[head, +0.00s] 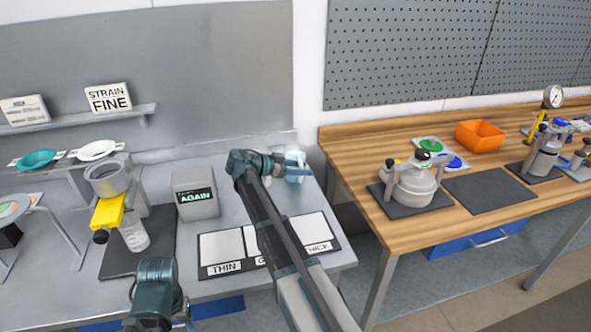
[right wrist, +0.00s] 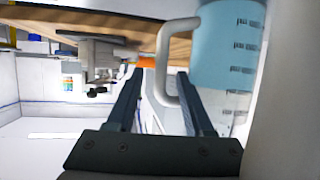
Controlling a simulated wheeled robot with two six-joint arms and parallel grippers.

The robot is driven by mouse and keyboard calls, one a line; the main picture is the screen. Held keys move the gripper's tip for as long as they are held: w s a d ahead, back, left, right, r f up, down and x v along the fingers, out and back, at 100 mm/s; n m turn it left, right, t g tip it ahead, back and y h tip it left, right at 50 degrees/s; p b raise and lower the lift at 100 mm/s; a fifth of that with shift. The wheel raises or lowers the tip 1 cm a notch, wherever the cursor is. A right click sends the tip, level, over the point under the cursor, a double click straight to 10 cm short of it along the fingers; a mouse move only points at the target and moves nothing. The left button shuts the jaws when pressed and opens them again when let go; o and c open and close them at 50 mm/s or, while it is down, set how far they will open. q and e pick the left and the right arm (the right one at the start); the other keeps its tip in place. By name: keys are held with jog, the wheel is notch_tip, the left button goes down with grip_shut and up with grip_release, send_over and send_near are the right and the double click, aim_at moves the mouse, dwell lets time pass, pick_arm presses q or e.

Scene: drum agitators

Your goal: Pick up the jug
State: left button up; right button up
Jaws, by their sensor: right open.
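The jug (head: 298,172) is small and light blue in the head view. It stands at the back right of the grey bench, partly hidden by my right gripper (head: 284,163). In the right wrist view the jug (right wrist: 229,48) is large, with dark measuring marks and a pale handle (right wrist: 164,62). My right gripper (right wrist: 160,78) is open there. The handle appears between its fingers in that view; contact cannot be made out. Part of my left arm shows at the bottom of the head view; its jaws cannot be made out.
A grey AGAIN box (head: 196,194) and a labelled tray (head: 222,248) share the bench with a yellow-handled cup stand (head: 108,212). A wooden table (head: 352,160) on the right holds a metal pot (head: 411,187) and an orange bin (head: 480,136).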

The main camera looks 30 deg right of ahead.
jog(key=shift+c, duration=0.3)
grip_shut()
dwell(1.1)
